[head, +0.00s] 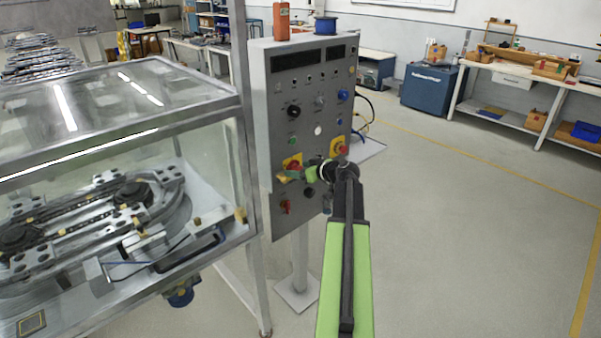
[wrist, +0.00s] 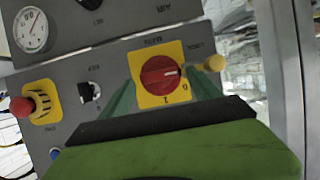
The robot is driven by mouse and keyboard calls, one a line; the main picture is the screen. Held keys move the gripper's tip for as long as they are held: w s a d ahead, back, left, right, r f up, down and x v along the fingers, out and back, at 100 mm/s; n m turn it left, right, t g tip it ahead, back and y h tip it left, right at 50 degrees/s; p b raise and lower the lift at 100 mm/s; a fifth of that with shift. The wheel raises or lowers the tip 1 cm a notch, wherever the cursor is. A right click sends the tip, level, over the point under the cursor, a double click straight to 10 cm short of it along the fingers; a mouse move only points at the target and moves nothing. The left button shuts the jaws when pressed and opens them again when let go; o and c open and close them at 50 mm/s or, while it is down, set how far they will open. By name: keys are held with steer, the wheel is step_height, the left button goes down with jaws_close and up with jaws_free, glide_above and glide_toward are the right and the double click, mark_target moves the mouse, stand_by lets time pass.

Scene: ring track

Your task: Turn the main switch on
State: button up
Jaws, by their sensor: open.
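The main switch is a red round knob (wrist: 158,76) on a yellow plate labelled MAIN, upside down in the wrist view. Its white mark points to the right in the picture, near the 0; a 1 stands lower on the plate. In the head view the yellow plate (head: 292,161) is low on the grey panel, partly hidden by my gripper (head: 293,176). In the wrist view my gripper (wrist: 162,90) is open, with one green finger on each side of the switch. Whether the fingers touch the knob I cannot tell.
A red emergency-stop button (wrist: 22,107) and a black selector (wrist: 89,92) sit beside the switch on the panel (head: 262,113). A yellow knob (wrist: 215,63) is close to the right finger. A glass-covered ring track (head: 125,205) stands left. The floor (head: 460,230) at right is clear.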

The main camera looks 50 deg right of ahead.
steer(key=c, duration=1.4)
steer(key=m+y, duration=0.1)
steer(key=m+y+b, duration=0.1)
steer(key=m, duration=0.1)
steer(key=shift+d+f, duration=0.2)
steer(key=shift+d, duration=0.15)
steer(key=m+y+b, duration=0.1)
steer(key=m+t+y+b, duration=0.1)
steer(key=m, duration=0.1)
steer(key=shift+d+f+b, duration=0.2)
steer(key=shift+f+b, duration=0.1)
steer(key=shift+b, duration=0.1)
steer(key=shift+o, duration=0.2)
steer(key=m+b, duration=0.1)
steer(key=m+t+y+b, duration=0.1)
steer(key=m, duration=0.1)
steer(key=m+y+b, duration=0.1)
steer(key=b, duration=0.1)
steer(key=shift+s+d+f, duration=0.1)
steer(key=shift+d+f, duration=0.05)
steer(key=shift+f, duration=0.15)
steer(key=shift+m+t+y+b, duration=0.4)
steer(key=shift+m+t+b, duration=0.4)
steer(key=shift+m+b, duration=0.8)
